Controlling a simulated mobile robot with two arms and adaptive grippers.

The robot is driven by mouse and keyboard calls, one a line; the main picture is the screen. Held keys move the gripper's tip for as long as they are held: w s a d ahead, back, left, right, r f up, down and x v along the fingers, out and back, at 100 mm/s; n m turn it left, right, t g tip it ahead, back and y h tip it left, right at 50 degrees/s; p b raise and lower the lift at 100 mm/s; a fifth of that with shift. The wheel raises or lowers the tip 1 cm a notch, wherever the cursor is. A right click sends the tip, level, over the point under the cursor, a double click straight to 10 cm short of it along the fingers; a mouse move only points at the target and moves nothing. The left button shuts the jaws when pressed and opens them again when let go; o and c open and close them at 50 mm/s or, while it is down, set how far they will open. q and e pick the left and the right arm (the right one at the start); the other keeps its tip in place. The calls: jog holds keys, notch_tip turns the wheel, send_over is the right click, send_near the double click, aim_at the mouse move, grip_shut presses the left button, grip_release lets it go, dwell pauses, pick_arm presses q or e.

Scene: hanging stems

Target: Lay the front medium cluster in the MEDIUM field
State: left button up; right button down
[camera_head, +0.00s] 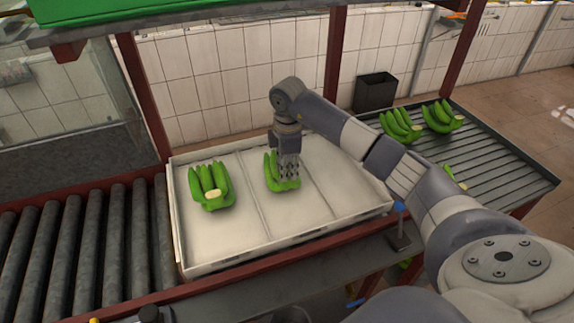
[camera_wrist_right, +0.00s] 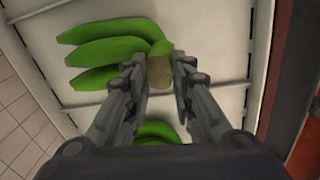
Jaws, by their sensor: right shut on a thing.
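My right gripper (camera_head: 288,170) reaches down into the middle field of the white tray (camera_head: 240,262) and is shut on a green banana cluster (camera_head: 272,183). In the right wrist view the two fingers (camera_wrist_right: 158,80) close around the brown crown of this cluster (camera_wrist_right: 105,50), whose bananas point left. The cluster is at or just above the tray floor; I cannot tell whether it touches. A second cluster (camera_head: 210,185) lies in the left field, and it seems to show below the fingers in the wrist view (camera_wrist_right: 157,131). No field label is legible. My left gripper is not in view.
A roller conveyor (camera_head: 80,245) is at the left. Red posts (camera_head: 336,60) stand behind the tray.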

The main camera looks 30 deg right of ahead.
jog(key=shift+f, duration=0.1)
jog(key=c, duration=1.3)
grip_release()
jog(key=shift+s, duration=0.1)
jog(key=shift+s+f, duration=0.1)
jog(key=shift+f, duration=0.05)
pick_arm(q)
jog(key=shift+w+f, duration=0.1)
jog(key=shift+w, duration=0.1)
pick_arm(e)
notch_tip(320, 180, up, 12)
jog(key=shift+s+a, duration=0.2)
jog(key=shift+s, duration=0.1)
